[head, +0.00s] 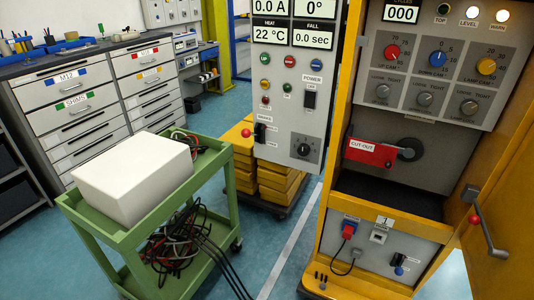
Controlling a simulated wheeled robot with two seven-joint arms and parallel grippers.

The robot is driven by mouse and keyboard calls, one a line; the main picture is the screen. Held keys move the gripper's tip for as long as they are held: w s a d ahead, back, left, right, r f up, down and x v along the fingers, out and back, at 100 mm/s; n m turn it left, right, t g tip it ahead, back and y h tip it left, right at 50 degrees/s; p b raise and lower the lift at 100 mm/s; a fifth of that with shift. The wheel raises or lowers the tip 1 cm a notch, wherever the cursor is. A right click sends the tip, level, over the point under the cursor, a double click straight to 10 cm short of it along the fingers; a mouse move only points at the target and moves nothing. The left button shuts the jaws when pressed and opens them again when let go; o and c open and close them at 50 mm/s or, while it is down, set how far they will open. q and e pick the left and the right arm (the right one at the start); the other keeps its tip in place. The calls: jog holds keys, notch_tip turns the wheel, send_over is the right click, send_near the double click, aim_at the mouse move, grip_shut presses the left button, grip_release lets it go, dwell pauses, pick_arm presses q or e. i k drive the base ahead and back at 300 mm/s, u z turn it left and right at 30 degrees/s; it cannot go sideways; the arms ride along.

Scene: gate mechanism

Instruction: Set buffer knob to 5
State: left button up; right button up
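No label reading "buffer" is legible, so I cannot tell which knob is the buffer knob. A black dial knob (304,150) sits low on the grey control panel (273,98); its marks are too small to read. On the yellow cabinet's panel are a red knob (392,52), a blue knob (437,58) and a yellow knob (486,66) with number scales. Under them are three grey knobs, left (382,91), middle (425,99) and right (468,107), marked loose and tight. Neither of my grippers is in view.
A green cart (131,239) with a white box (135,178) and cables stands at front left. A red cut-out flag (370,152) and the open yellow door (506,200) are at right. Yellow blocks (275,185) stand behind the cart.

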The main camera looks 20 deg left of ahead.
aim_at(303, 149)
jog(key=u, duration=0.25)
jog(key=i, duration=0.95)
jog(key=z, duration=1.05)
